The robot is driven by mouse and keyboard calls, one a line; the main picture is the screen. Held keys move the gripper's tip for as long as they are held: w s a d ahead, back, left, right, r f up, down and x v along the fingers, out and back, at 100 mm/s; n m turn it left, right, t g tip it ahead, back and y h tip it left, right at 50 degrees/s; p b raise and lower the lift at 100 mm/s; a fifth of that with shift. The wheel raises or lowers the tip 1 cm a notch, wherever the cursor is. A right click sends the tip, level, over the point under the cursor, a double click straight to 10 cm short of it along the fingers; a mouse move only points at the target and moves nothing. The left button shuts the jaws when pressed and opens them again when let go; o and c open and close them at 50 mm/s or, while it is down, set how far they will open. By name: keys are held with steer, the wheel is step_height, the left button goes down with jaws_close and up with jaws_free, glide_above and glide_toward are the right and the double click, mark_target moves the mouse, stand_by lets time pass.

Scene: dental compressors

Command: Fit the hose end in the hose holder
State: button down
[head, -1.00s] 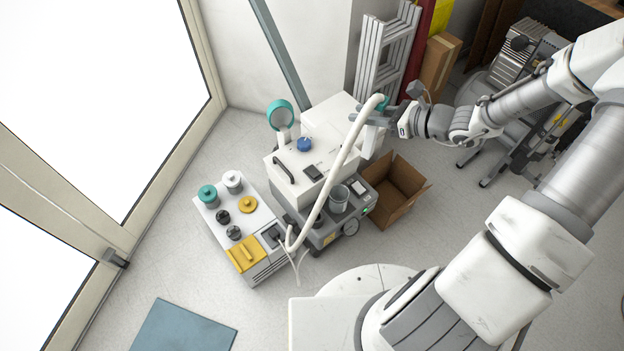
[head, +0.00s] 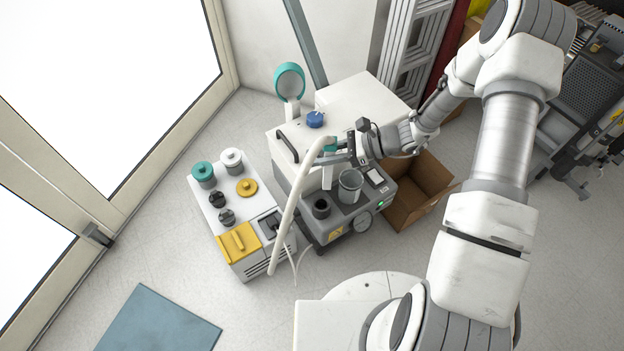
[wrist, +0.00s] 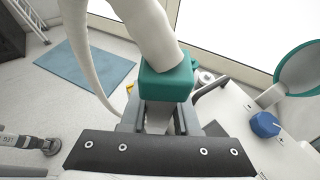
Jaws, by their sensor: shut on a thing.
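My gripper (head: 338,158) is shut on the teal collar (head: 329,145) at the end of a thick white hose (head: 290,212). In the wrist view the collar (wrist: 166,82) sits between the finger ends, and the hose rises from it. A pale nozzle (head: 327,177) points down below the collar, over the grey compressor unit (head: 345,222). A black open-topped cup (head: 321,208) stands on that unit, just below and in front of the nozzle, apart from it. It looks like the hose holder, but no label confirms this.
The white housing (head: 350,100) rises behind, with a blue knob (head: 315,119) and a teal-rimmed round head (head: 289,82). A cardboard box (head: 425,190) is at right. A white unit with a yellow block (head: 239,242) is at left.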

step_height(320, 180, down, 7)
steer(key=s+a+g+b, duration=0.1)
steer(key=b, duration=0.3)
steer(key=shift+a+f+n, duration=0.15)
steer(key=shift+f+n, duration=0.05)
steer(key=shift+n, duration=0.2)
steer(key=shift+f, duration=0.25)
stand_by(0.4)
steer(key=shift+f+b, duration=1.4)
steer(key=shift+f, duration=0.45)
